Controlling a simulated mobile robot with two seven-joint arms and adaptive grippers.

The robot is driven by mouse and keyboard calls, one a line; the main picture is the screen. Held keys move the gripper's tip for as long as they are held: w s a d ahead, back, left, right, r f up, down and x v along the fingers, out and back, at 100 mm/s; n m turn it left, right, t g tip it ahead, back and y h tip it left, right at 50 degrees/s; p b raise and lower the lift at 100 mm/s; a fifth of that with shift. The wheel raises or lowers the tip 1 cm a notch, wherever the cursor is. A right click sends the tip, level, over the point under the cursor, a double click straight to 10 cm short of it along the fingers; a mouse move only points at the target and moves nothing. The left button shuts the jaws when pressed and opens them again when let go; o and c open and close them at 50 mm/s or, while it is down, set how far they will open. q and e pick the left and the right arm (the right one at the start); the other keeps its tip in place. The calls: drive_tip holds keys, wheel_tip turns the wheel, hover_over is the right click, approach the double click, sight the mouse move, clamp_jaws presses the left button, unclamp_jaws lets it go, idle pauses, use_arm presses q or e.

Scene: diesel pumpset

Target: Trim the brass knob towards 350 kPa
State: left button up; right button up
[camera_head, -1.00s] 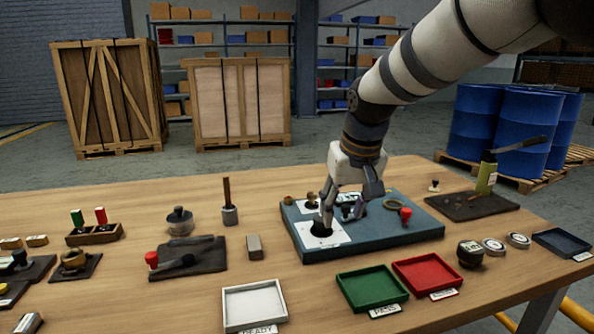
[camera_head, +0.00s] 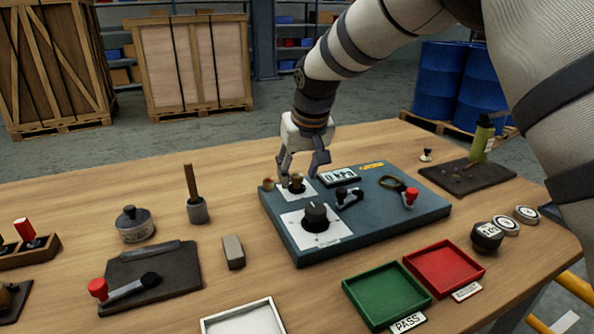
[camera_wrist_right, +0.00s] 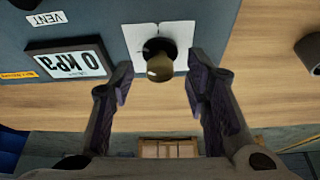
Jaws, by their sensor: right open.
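The brass knob (camera_head: 296,183) stands on a white plate at the back of the blue-grey panel (camera_head: 400,232). In the right wrist view the brass knob (camera_wrist_right: 160,66) shows between my right gripper's spread fingers, which do not touch it. My right gripper (camera_head: 303,170) is open, pointing down over the knob. The display (camera_head: 340,177) beside it reads 0 kPa; it also shows upside down in the right wrist view (camera_wrist_right: 72,64). A large black knob (camera_head: 317,214) sits on a white plate in front. My left gripper is not in view.
A red-knobbed lever (camera_head: 410,197) and a black-handled valve (camera_head: 347,195) stand on the panel. Green (camera_head: 387,294) and red (camera_head: 444,268) trays lie in front. A grey block (camera_head: 233,251) and a dark mat (camera_head: 180,285) lie to the left.

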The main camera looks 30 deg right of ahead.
drive_tip(key=shift+w, duration=0.1)
clamp_jaws()
drive_tip(key=shift+n, duration=0.3)
drive_tip(key=shift+d+r+n+y, duration=0.1)
drive_tip(key=shift+n+y, duration=0.2)
drive_tip(key=shift+n, duration=0.3)
drive_tip(key=n+y, duration=0.1)
drive_tip(key=n, duration=0.3)
drive_tip(key=shift+d+f+y, duration=0.2)
drive_tip(key=shift+y, duration=0.2)
drive_tip(key=shift+n+y, duration=0.3)
drive_tip(key=shift+n, duration=0.7)
drive_tip(key=shift+g, duration=0.4)
